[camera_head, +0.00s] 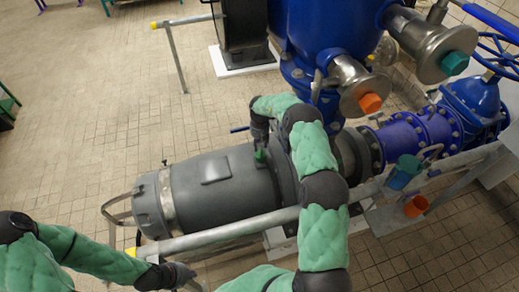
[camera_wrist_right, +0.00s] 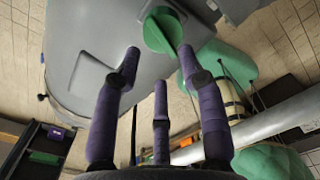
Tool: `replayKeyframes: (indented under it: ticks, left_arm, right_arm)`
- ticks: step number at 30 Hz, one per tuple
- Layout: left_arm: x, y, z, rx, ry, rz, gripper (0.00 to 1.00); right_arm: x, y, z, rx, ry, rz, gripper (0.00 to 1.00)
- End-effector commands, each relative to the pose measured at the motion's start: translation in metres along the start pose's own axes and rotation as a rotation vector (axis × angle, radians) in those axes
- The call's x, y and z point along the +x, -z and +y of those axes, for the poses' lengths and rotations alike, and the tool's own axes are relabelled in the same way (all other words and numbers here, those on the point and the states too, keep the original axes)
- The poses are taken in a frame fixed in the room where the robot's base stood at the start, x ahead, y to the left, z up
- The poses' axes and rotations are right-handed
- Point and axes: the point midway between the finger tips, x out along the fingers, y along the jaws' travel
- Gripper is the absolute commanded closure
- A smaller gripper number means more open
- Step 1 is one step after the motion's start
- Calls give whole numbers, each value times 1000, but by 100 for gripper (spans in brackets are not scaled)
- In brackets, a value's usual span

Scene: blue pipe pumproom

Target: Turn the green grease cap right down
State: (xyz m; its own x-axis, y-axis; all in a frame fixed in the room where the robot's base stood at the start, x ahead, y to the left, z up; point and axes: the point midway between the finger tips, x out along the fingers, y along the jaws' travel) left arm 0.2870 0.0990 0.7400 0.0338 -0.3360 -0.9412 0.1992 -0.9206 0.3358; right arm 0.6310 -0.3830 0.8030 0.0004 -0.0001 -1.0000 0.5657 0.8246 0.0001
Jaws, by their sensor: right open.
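The green grease cap (camera_head: 260,156) sits on top of the grey motor housing (camera_head: 222,185) in the head view. In the right wrist view the cap (camera_wrist_right: 160,32) is a round green disc with a raised bar across it. My right gripper (camera_head: 260,134) is just above the cap, pointing down at it. In the right wrist view its three purple-grey fingers (camera_wrist_right: 159,60) are spread open and empty, with the cap just beyond the tips. Whether any tip touches the cap I cannot tell. My left gripper (camera_head: 176,275) is low at the left, near the grey rail; its fingers are unclear.
A grey rail (camera_head: 235,231) runs in front of the motor. Blue pipework (camera_head: 412,138) joins it at the right. A blue vessel (camera_head: 318,35) with orange-capped (camera_head: 370,103) and teal-capped (camera_head: 454,63) stubs stands behind. Tiled floor is clear at the upper left.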

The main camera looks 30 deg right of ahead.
Motion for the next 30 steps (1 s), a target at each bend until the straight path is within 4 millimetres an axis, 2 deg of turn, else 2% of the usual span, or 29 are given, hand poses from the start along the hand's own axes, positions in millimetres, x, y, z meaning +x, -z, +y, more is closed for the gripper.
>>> replayKeyframes:
  ticks: [1,6,12,30]
  left_arm:
    - [0,0,0,0,0,0,100]
    - [0,0,0,0,0,0,100]
    - [0,0,0,0,0,0,100]
    - [0,0,0,0,0,0,100]
  right_arm:
    - [-12,-1,0,0,-1,-3,59]
    - [-41,0,1,-1,-1,-2,59]
    - [-60,0,0,0,0,0,59]
    - [-64,0,0,0,0,0,59]
